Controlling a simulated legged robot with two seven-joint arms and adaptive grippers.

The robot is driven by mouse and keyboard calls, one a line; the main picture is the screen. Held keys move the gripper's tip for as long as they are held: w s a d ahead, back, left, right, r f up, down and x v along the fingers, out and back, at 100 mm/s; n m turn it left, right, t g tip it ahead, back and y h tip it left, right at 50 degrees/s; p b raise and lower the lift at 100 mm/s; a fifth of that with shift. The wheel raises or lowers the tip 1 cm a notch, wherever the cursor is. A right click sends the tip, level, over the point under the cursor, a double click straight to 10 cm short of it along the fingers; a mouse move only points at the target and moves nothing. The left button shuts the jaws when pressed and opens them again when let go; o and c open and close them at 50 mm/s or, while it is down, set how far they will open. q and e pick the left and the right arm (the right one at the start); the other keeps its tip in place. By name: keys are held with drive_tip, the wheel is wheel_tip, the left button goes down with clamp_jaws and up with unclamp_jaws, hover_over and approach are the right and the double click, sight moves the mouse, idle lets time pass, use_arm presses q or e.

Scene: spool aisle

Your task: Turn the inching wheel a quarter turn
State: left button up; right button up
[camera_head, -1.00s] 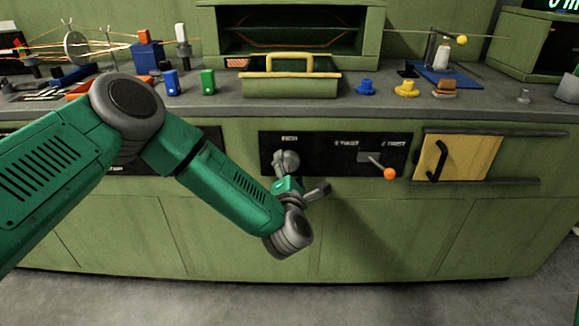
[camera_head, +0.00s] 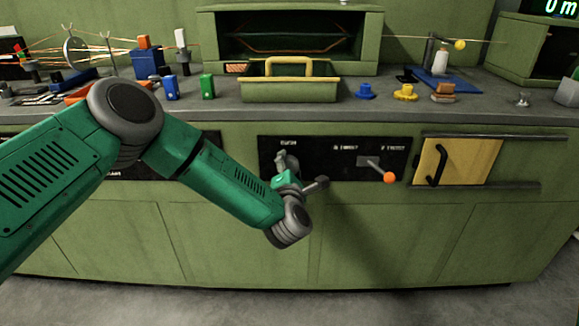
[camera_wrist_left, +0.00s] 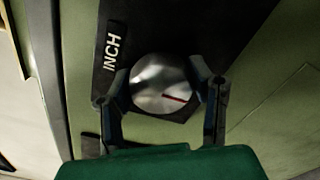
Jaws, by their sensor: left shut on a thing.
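The inching wheel (camera_wrist_left: 160,84) is a round silver knob with a red mark, on a black panel beside the word INCH in the left wrist view. My left gripper (camera_wrist_left: 162,92) has a finger on each side of the wheel and is shut on it. In the left wrist view the red mark points toward the right and slightly down. In the head view my left gripper (camera_head: 286,163) is at the left part of the black control panel (camera_head: 325,160), where it hides most of the wheel. My right gripper is not in view.
A lever with an orange ball (camera_head: 389,178) sticks out right of the wheel. A yellow sliding door (camera_head: 460,162) with a black handle is further right. The green tray with a yellow handle (camera_head: 290,90) stands on the counter above. The cabinet front below is clear.

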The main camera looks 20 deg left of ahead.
use_arm(q)
drive_tip(key=shift+f+m, duration=0.1)
drive_tip(key=shift+m, duration=0.2)
drive_tip(key=m+p, duration=0.2)
drive_tip(key=m, duration=0.1)
drive_tip(key=shift+s+m, duration=0.1)
drive_tip(key=shift+m, duration=0.3)
drive_tip(key=m+p, duration=0.2)
drive_tip(key=m, duration=0.3)
drive_tip(key=shift+d+f+p, duration=0.1)
drive_tip(key=shift+p, duration=0.3)
drive_tip(key=m+p, duration=0.1)
drive_tip(key=m, duration=0.4)
drive_tip(key=shift+f+p, duration=0.1)
drive_tip(key=shift+p, duration=0.2)
drive_tip(key=m, duration=0.2)
drive_tip(key=m+p, duration=0.1)
drive_tip(key=m, duration=0.1)
drive_tip(key=shift+s+f+m, duration=0.1)
drive_tip(key=shift+f+m, duration=0.1)
drive_tip(key=shift+m, duration=0.1)
drive_tip(key=o, duration=1.2)
drive_tip(key=shift+r, duration=0.15)
